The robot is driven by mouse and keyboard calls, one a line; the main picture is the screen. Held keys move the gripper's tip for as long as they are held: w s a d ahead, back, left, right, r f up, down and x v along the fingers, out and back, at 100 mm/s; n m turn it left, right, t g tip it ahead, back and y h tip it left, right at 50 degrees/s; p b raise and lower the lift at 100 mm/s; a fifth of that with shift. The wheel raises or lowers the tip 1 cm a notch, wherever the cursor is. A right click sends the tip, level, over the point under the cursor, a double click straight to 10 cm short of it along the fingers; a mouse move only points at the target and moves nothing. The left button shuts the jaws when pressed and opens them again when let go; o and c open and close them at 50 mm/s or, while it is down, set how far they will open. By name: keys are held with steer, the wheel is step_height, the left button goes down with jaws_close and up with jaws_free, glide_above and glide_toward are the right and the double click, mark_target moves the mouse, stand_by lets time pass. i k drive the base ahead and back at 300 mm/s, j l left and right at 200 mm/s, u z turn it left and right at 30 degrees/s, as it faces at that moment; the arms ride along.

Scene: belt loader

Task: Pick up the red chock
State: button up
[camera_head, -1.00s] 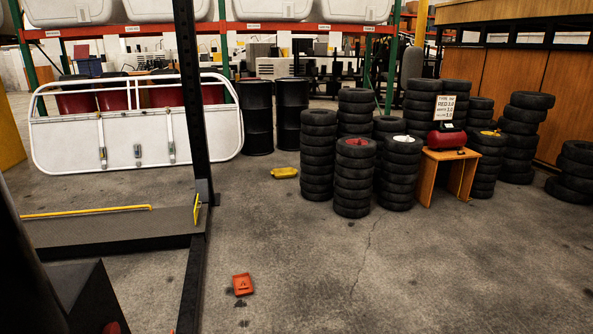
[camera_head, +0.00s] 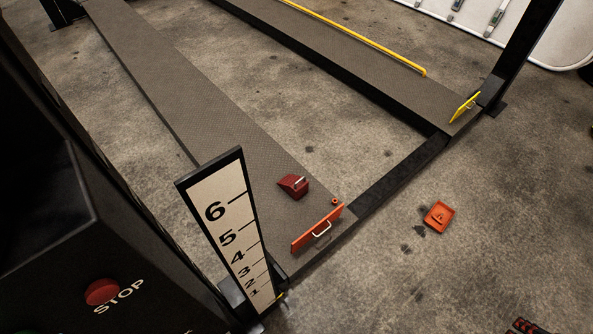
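The red chock (camera_head: 293,186) is a small dark red wedge with a light handle or bar at its right side. It rests on the near runway (camera_head: 240,150) of the grey lift platform, close to that runway's right end. I cannot make out my gripper in this view. Nothing covers the chock.
A height gauge board (camera_head: 228,230) and a black cabinet with a red STOP button (camera_head: 102,291) stand at left. An orange tray (camera_head: 439,216) lies on the floor. A black post (camera_head: 522,50) rises upper right. A cut-off black-and-red thing (camera_head: 525,327) is unclear. Floor at lower right is mostly clear.

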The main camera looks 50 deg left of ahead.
mark_target(295, 187)
steer(key=i+u, duration=0.35)
steer(key=i, duration=0.15)
steer(key=i+u, duration=0.35)
steer(key=i, duration=0.15)
steer(key=i+l+u, duration=0.35)
steer(key=i, duration=0.15)
steer(key=i+j+u, duration=0.1)
steer(key=i+u, duration=0.65)
steer(key=u, duration=0.2)
